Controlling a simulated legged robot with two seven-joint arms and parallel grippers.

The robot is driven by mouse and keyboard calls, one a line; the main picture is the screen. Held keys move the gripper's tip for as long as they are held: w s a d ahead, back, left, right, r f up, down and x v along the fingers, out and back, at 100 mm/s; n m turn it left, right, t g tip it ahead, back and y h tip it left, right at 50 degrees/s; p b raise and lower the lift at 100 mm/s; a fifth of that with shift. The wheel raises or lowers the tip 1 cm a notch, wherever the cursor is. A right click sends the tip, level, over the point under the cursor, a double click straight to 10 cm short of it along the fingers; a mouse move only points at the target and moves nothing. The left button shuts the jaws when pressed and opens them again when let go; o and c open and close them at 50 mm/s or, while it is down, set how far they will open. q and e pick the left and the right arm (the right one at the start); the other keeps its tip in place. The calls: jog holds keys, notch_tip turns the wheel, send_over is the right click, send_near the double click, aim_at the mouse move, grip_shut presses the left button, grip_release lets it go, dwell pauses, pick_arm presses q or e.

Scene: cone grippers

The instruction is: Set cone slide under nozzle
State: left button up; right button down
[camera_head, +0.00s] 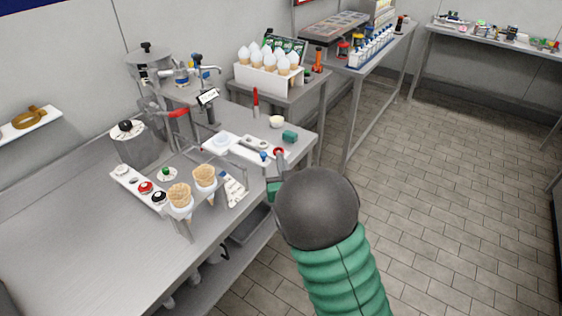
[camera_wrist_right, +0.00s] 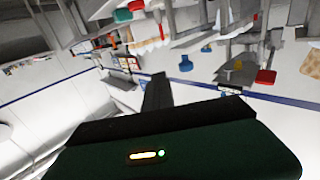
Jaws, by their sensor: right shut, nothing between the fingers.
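A white slide-like plate (camera_head: 240,146) lies on the steel bench below the dispenser. It has a pale round pad at its left end, and a blue knob (camera_head: 264,155) and a red ring (camera_head: 279,152) near its right end. I take it for the cone slide. A dispenser post (camera_head: 208,112) with a white label stands behind it; I cannot clearly make out the nozzle. My right gripper (camera_head: 280,163) is shut and empty, its tip close to the red ring; I cannot tell whether they touch. It also shows in the right wrist view (camera_wrist_right: 155,92). My left gripper is not in view.
Two waffle cones (camera_head: 180,195) stand in a holder at the bench's front, beside a white strip (camera_head: 126,180) with coloured knobs. A white box (camera_head: 260,82) of filled cones stands behind. A small bowl (camera_head: 277,121) and a green block (camera_head: 290,137) sit nearby. Bare bench lies left.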

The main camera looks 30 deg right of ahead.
jog(key=shift+a, duration=0.1)
jog(key=c, duration=2.2)
grip_release()
jog(key=c, duration=1.3)
grip_release()
jog(key=shift+f, duration=0.1)
